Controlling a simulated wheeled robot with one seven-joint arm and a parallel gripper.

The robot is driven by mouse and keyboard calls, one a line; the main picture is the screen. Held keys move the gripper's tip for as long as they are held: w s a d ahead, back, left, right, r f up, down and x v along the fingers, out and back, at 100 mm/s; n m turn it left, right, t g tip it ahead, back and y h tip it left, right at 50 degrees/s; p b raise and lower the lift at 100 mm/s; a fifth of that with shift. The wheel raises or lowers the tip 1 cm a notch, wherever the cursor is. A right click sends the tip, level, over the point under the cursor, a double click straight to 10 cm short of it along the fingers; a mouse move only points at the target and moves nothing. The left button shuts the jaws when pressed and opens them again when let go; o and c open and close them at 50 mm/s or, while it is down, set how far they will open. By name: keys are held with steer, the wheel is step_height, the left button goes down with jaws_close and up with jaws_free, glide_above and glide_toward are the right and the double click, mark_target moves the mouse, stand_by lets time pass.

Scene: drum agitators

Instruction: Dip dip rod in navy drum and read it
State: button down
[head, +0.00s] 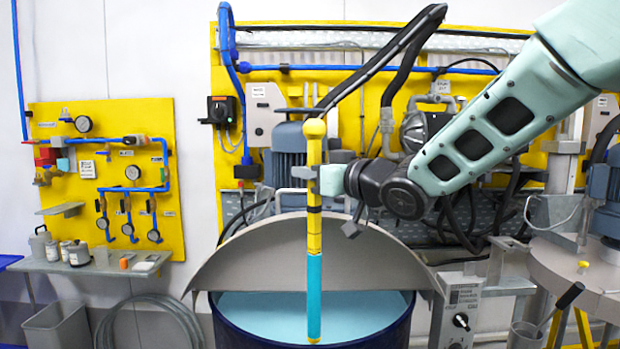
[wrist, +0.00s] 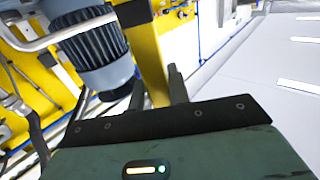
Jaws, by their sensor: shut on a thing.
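The dip rod (head: 314,220) is yellow with dark bands and a knob on top. Its lower part is cyan up to a sharp line. It hangs upright, its rounded lower tip visible in front of the liquid. My gripper (head: 322,178) is shut on the rod's upper half. The wrist view shows the yellow rod (wrist: 146,50) between the fingers of my gripper (wrist: 157,92). The navy drum (head: 240,333) stands open below, holding light blue liquid (head: 260,312). Whether the tip is directly over the liquid is unclear. No scale reading is legible.
A grey half-round lid (head: 250,262) stands raised behind the rod. A blue-grey motor (head: 290,150) is behind it. A control box (head: 460,315) is right of the drum. Another drum (head: 560,275) stands further right. A shelf with bottles (head: 78,254) and a grey bin (head: 60,325) are left.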

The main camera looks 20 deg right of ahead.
mark_target(321, 126)
step_height(321, 126, up, 9)
steer(key=p, duration=0.6)
steer(key=shift+f, duration=0.15)
steer(key=shift+a+f, duration=0.1)
